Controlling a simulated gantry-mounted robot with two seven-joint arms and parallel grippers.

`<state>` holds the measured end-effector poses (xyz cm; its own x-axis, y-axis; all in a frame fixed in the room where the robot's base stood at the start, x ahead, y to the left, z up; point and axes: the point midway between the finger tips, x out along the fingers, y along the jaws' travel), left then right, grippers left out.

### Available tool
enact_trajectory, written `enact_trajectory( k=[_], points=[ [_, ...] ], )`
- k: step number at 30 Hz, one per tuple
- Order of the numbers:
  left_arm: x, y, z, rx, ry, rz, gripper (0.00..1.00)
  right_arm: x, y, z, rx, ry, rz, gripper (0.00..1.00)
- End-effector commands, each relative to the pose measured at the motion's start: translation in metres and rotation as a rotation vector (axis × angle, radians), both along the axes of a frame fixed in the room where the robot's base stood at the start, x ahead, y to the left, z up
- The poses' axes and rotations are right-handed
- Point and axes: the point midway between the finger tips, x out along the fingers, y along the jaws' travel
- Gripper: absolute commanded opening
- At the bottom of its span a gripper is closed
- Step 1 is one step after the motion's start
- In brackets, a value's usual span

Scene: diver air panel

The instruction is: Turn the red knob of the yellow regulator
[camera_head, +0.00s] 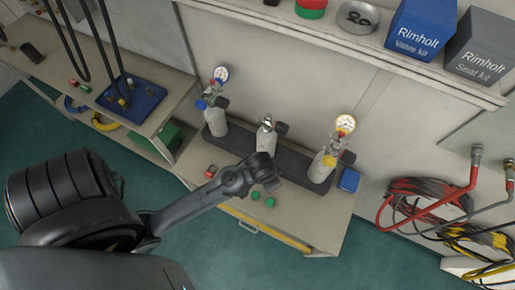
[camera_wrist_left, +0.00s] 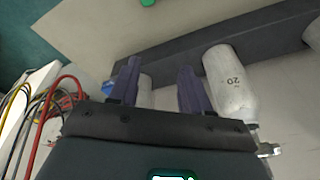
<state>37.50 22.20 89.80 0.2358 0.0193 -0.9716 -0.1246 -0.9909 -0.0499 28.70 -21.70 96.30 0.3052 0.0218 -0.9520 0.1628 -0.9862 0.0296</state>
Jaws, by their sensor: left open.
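The yellow regulator (camera_head: 329,161) sits on top of the right grey cylinder (camera_head: 320,172), with a round gauge (camera_head: 345,124) beside it. A small reddish spot shows below the gauge; I cannot make out clearly whether it is the red knob. My left gripper (camera_head: 268,175) is in front of the dark rack, left of the yellow regulator and apart from it. In the left wrist view my left gripper (camera_wrist_left: 160,85) is open and empty, its dark fingers spread. A cylinder shows partly behind its left finger. The regulator is not visible there. My right gripper is not in view.
The dark rack (camera_head: 297,169) also holds a middle cylinder (camera_head: 266,138) and a left one with a blue regulator (camera_head: 201,104). A blue box (camera_head: 349,180) stands right of the rack. Small red and green parts lie on the bench front. Hoses hang at right.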

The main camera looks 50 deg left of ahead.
Motion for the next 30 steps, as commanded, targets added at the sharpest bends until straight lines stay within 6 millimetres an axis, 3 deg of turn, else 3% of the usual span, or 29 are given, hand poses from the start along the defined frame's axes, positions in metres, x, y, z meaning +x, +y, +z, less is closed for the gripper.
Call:
enact_trajectory(
  k=[1,9,30],
  points=[
    [-0.009,0.000,-0.010,-0.001,-0.005,-0.003,0.48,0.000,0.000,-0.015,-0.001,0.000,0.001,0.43],
    [-0.037,-0.001,-0.014,-0.007,-0.029,-0.018,0.48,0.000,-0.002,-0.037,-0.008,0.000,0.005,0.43],
    [-0.052,-0.001,-0.008,-0.012,-0.042,-0.025,0.48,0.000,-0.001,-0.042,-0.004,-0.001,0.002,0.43]
  ],
)
